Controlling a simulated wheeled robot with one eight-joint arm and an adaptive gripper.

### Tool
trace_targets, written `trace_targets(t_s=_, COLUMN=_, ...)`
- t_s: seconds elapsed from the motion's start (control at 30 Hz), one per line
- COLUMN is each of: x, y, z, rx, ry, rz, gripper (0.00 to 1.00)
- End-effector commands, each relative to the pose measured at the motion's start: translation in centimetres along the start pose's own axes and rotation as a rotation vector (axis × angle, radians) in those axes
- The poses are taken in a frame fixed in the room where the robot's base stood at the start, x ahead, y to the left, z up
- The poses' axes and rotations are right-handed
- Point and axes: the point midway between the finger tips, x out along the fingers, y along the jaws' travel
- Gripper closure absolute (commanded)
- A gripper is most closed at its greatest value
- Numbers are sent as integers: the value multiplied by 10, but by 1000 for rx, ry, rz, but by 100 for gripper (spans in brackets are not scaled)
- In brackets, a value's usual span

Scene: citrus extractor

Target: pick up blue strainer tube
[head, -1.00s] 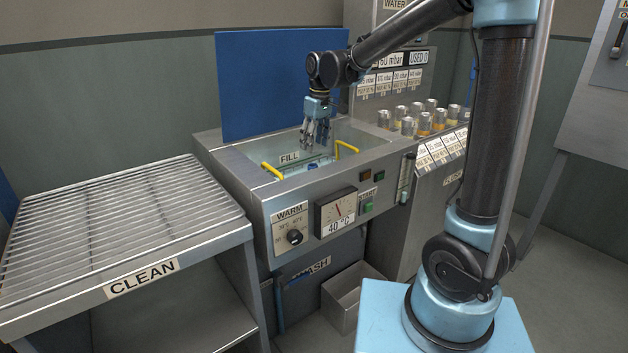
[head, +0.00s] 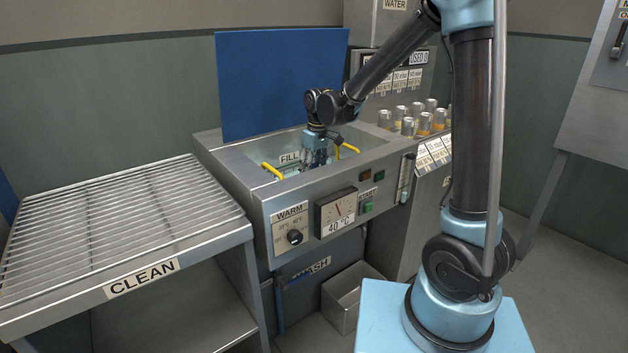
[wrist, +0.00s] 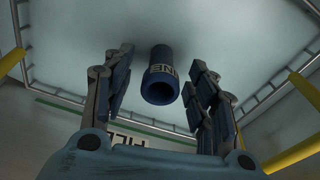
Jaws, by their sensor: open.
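The blue strainer tube (wrist: 160,80) shows in the wrist view as a dark blue hollow cylinder with a pale lettered label. Its open end faces my camera. My gripper (wrist: 163,100) is open, with its fingers on either side of the tube and no clear contact. In the head view my gripper (head: 314,160) reaches down into the sink basin, and the tube is hidden there behind the fingers and the basin's front wall.
A wire basket (wrist: 262,112) with yellow handles (wrist: 291,152) surrounds the tube inside the basin. The yellow handles also show in the head view (head: 272,171). A blue panel (head: 280,85) stands behind the basin. Several capped jars (head: 408,126) stand to the right. A slatted CLEAN rack (head: 120,225) is left.

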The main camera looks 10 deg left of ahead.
Motion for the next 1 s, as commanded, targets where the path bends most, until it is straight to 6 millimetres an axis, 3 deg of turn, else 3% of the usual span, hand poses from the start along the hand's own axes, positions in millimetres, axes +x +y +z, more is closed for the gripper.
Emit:
trace_targets(t_s=0.27, x=2, y=0, z=0, rx=0, ry=0, rz=0, gripper=50)
trace_targets(t_s=0.47, x=2, y=0, z=0, rx=0, ry=0, rz=0, gripper=95)
trace_targets(t_s=0.83, x=0, y=0, z=0, rx=0, ry=0, rz=0, gripper=96)
trace_targets(t_s=1.0, x=-16, y=0, z=-2, rx=0, ry=0, rz=0, gripper=96)
